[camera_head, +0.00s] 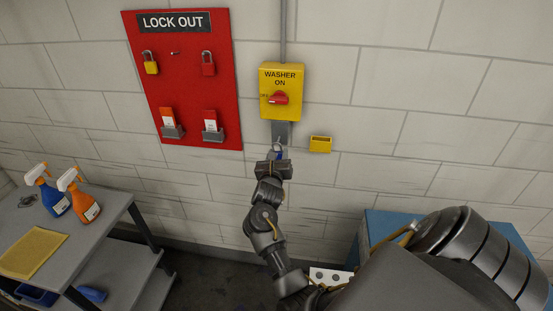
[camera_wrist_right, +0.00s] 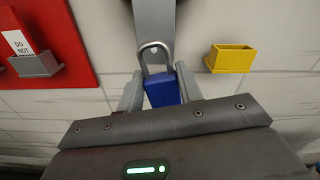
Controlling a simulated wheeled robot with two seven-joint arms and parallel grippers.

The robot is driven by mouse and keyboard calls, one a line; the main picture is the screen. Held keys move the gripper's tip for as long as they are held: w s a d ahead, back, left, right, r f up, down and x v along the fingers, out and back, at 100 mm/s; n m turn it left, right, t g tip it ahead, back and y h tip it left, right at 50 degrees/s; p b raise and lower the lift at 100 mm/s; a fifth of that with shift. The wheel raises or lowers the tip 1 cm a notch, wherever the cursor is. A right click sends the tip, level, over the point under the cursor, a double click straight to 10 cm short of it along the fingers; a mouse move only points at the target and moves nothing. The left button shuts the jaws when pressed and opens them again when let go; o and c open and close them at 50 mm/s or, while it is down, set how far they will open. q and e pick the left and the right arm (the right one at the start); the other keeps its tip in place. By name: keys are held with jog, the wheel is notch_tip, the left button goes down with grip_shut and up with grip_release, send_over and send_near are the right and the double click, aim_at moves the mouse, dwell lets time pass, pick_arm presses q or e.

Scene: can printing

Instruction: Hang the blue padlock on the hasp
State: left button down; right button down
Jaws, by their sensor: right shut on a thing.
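The blue padlock (camera_wrist_right: 163,92) is upright between the fingers of my right gripper (camera_wrist_right: 160,86), which is shut on it. Its silver shackle (camera_wrist_right: 142,56) points up and overlaps the lower end of the grey hasp (camera_wrist_right: 154,18). I cannot tell whether the shackle passes through the hasp's hole. In the head view the hasp (camera_head: 281,130) hangs below the yellow washer switch box (camera_head: 281,82), with my right gripper (camera_head: 277,156) just beneath it. Only a little of the padlock's blue shows there, mostly hidden by the gripper. My left gripper is not in view.
A small yellow holder (camera_head: 320,145) is on the wall right of the hasp. A red lockout board (camera_head: 190,100) with padlocks and tags is to the left. A grey cart (camera_head: 110,220) with spray bottles stands lower left, and a blue cabinet (camera_head: 385,222) lower right.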

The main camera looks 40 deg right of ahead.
aim_at(281, 143)
jog(key=shift+w+d, duration=0.4)
jog(key=shift+d, duration=0.05)
jog(key=shift+f+b+x, duration=0.2)
jog(key=shift+b+x, duration=0.1)
jog(key=shift+x, duration=1.3)
jog(key=shift+w+d+f+b, duration=0.35)
jog(key=shift+d+f+b, duration=0.15)
jog(key=shift+b, duration=1.05)
jog(key=c, duration=0.9)
grip_release()
jog(key=shift+o, duration=0.2)
